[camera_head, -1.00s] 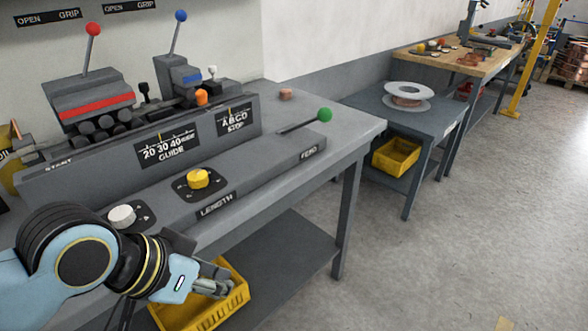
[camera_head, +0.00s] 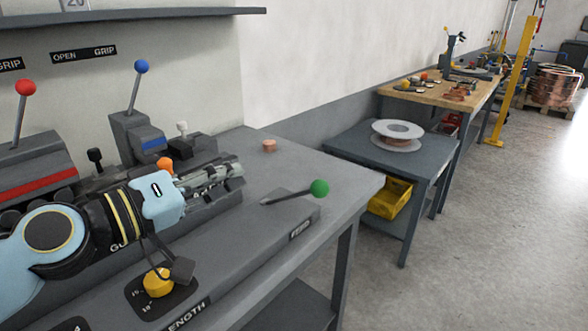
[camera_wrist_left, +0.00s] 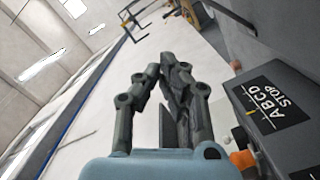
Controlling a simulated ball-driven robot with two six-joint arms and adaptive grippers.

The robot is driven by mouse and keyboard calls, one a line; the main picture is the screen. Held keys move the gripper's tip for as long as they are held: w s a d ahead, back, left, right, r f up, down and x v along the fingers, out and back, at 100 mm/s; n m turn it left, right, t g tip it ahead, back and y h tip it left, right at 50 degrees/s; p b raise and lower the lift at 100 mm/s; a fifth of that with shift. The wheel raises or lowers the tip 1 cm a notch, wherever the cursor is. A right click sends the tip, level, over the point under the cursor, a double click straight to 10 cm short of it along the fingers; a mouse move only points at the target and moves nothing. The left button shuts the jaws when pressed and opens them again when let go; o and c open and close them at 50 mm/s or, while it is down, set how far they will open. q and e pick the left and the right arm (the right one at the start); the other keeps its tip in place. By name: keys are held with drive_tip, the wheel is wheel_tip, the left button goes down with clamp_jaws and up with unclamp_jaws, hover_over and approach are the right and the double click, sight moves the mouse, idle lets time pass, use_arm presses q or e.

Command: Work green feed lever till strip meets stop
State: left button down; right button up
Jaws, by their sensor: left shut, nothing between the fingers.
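The green feed lever, a metal rod with a green knob (camera_head: 320,188), lies low over the sloped panel near its FEED label (camera_head: 300,228). My left gripper (camera_head: 238,176) is shut and empty. It is above the machine's front wall, left of the lever and apart from it. In the left wrist view my shut fingers (camera_wrist_left: 164,62) show close up, with the ABCD STOP plate (camera_wrist_left: 272,104) to their right. In the head view my gripper and arm hide that plate and much of the guide plate. I cannot make out the strip. My right gripper is out of view.
A yellow knob (camera_head: 158,282) sits on the front panel by the LENGTH label. Red (camera_head: 25,88) and blue (camera_head: 141,67) knobbed grip levers stand behind my arm. A small copper piece (camera_head: 269,146) rests on the bench. Space right of the green knob is open.

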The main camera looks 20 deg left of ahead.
use_arm(q)
drive_tip(key=p, duration=0.3)
hover_over(291, 196)
drive_tip(key=v, duration=0.2)
drive_tip(key=d+f, duration=0.1)
drive_tip(key=s+d+f, duration=0.1)
drive_tip(key=f, duration=0.1)
drive_tip(key=shift+d+b, duration=0.3)
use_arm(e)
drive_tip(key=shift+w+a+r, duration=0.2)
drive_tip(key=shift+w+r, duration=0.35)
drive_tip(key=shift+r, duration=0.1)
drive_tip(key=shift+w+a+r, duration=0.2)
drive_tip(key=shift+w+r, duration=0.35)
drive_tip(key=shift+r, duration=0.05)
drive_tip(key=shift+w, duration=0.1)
